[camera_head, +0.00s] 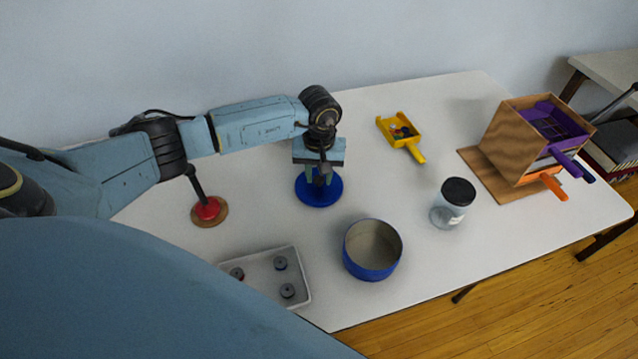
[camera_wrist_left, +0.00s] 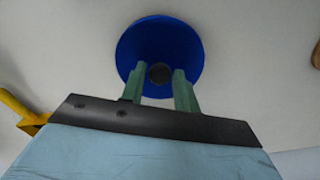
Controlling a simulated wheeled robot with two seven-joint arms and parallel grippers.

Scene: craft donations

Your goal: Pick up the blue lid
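The blue lid (camera_head: 311,199) is a flat round disc lying on the white table, and it also shows in the left wrist view (camera_wrist_left: 160,35). A dark round knob (camera_wrist_left: 160,73) stands at its middle. My left gripper (camera_head: 319,178) points down over the lid. In the left wrist view its two green fingers (camera_wrist_left: 158,88) are apart, with the knob appearing between them and a gap on each side. I cannot tell how far down the knob the fingertips reach. My right gripper is not in view.
An open blue-walled round tin (camera_head: 370,270) stands in front of the lid. A white tray (camera_head: 303,272), a red-and-wood disc with a dark handle (camera_head: 208,211), a black-lidded jar (camera_head: 452,206), a yellow scoop (camera_head: 404,135) and a wooden box (camera_head: 512,145) are around it.

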